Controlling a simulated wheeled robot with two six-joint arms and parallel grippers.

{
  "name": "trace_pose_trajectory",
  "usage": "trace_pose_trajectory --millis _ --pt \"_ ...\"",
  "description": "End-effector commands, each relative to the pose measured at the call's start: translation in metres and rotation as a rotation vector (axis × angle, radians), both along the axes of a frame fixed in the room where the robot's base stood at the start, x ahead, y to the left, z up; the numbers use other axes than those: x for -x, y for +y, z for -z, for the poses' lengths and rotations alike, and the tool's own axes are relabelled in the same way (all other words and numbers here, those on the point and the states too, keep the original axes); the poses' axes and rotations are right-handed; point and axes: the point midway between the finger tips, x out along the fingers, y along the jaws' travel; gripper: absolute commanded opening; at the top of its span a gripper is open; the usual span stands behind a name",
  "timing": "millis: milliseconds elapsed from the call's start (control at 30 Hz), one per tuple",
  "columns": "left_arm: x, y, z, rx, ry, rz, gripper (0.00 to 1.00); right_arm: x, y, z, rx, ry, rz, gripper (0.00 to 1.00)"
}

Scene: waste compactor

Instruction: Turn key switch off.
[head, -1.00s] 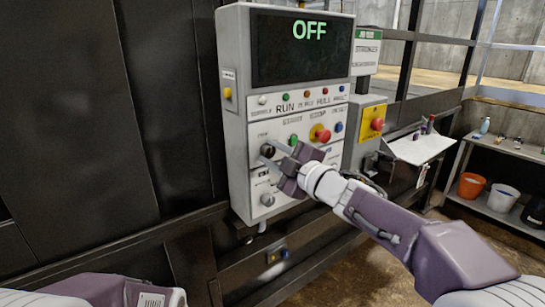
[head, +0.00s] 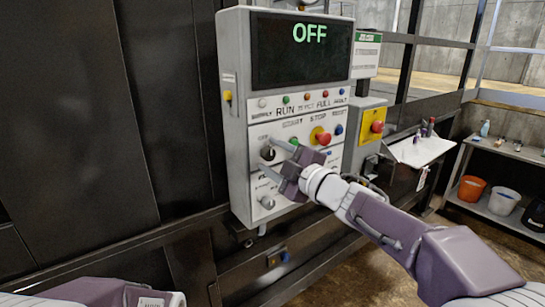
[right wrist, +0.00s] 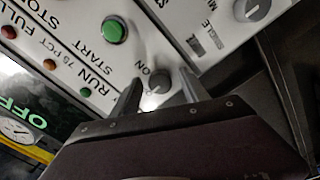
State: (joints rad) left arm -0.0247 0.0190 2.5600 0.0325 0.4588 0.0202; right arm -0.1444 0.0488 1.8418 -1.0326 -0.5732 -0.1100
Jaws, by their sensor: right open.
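The key switch (head: 267,153) is a dark round switch on the left of the grey control panel (head: 237,140), below the row of lamps. In the right wrist view its grey knob (right wrist: 158,80) shows beside the label "ON". My right gripper (head: 267,155) is open, with one finger on each side of the knob. A gap shows between knob and fingers; contact cannot be told. The panel display (head: 302,50) reads "OFF" in green. My left gripper is out of view.
A second knob (head: 267,202) sits lower on the panel. A green button (right wrist: 115,29) is near the fingers, and a red stop button (head: 323,138) lies to the right. A yellow emergency-stop box (head: 370,126) and a small shelf (head: 420,150) stand right of the panel.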

Motion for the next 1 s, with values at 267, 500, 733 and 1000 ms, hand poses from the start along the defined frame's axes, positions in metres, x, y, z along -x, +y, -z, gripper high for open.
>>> trace_pose_trajectory --millis 267,500,733,1000 --pt "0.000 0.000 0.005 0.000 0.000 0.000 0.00 0.046 -0.035 -0.001 0.000 -0.004 0.005 0.52" --pt "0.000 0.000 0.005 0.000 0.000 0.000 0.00 0.070 -0.051 0.000 0.000 -0.002 0.002 0.52" --pt "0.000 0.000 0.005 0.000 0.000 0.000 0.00 0.071 -0.052 0.000 0.000 0.000 0.000 0.52" --pt "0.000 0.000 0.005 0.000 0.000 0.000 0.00 0.042 -0.074 0.100 -0.163 0.303 0.167 0.52"
